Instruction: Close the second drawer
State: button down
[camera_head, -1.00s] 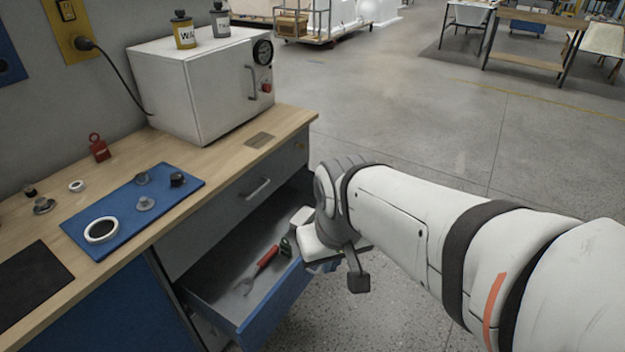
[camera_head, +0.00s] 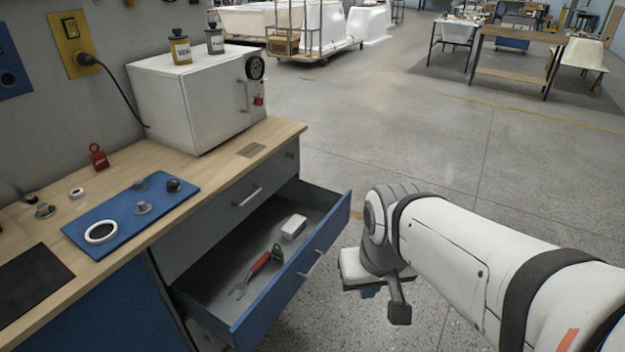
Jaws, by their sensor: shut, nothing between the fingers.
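The second drawer (camera_head: 331,225) has a blue front with a silver handle (camera_head: 311,264) and stands pulled out below the top drawer (camera_head: 225,207). Inside it lie a red-handled tool (camera_head: 258,264), a small green item (camera_head: 277,253) and a white block (camera_head: 293,227). My gripper (camera_head: 368,291) is in front of the drawer, to the right of its blue front, with a gap of floor showing between them.
The workbench (camera_head: 222,170) carries a white oven-like box (camera_head: 190,105), a blue mat (camera_head: 115,225) with small parts, and a dark mat (camera_head: 30,285). The top drawer is closed. Open floor (camera_head: 400,140) lies to the right and behind.

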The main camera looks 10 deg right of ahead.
aim_at(201, 292)
jog(key=i, duration=1)
jog(key=z, duration=0.05)
